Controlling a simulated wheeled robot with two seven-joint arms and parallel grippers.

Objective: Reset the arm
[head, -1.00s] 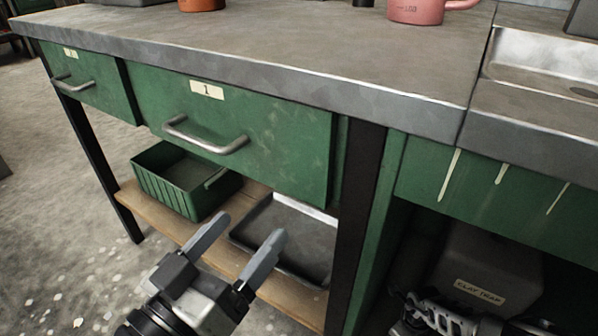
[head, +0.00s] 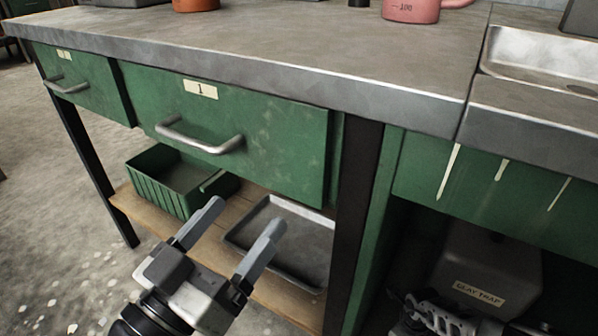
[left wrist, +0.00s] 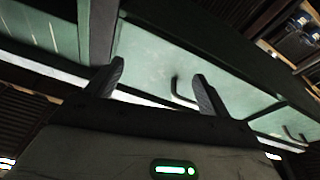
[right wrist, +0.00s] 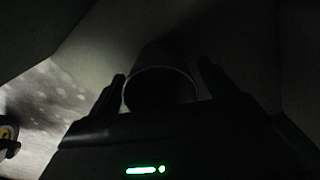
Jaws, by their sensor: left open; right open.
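My left gripper (head: 243,218) is open and empty, in front of the lower shelf and below the drawer marked 1 (head: 270,135). In the left wrist view its two fingers (left wrist: 158,75) stand apart, with green drawer fronts and a handle (left wrist: 180,90) beyond them. My right gripper (right wrist: 162,72) is open in the dark right wrist view. A dark round opening, like a pipe or cylinder end (right wrist: 160,90), shows between its fingers; I cannot tell whether they touch it.
The grey worktop (head: 300,55) carries an orange pot (head: 196,4) and a pink mug (head: 410,8). A green crate (head: 165,185) and metal tray (head: 305,225) sit on the wooden shelf. A box labelled CLAY TRAP (head: 490,265) stands under the sink (head: 540,60).

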